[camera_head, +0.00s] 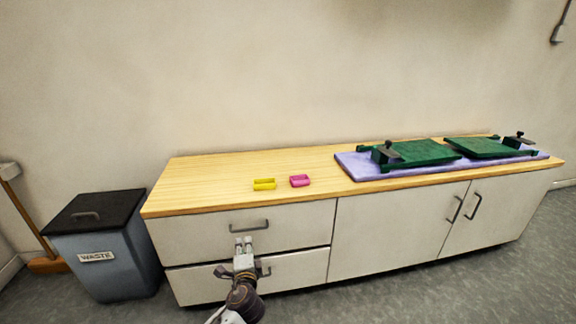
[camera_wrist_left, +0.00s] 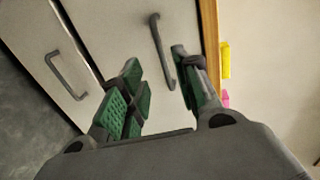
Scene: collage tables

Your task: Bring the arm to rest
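My left gripper (camera_head: 244,243) is in front of the cabinet's drawers, below the counter's front edge. In the left wrist view, its two green-padded fingers (camera_wrist_left: 157,66) stand apart with nothing held between them. The upper drawer's handle (camera_wrist_left: 161,50) shows beyond the fingers in that view; I cannot tell the exact distance to it. In the head view, the upper handle (camera_head: 248,227) is just above the fingertips, and the lower handle (camera_head: 265,270) is partly hidden by my arm. My right gripper is in neither view.
On the wooden counter (camera_head: 215,172) lie a yellow block (camera_head: 264,184) and a pink block (camera_head: 300,181). A purple mat (camera_head: 357,169) to the right bears green boards (camera_head: 425,152) with dark clamps. A waste bin (camera_head: 107,257) stands left of the cabinet, with a broom (camera_head: 45,264) beside it.

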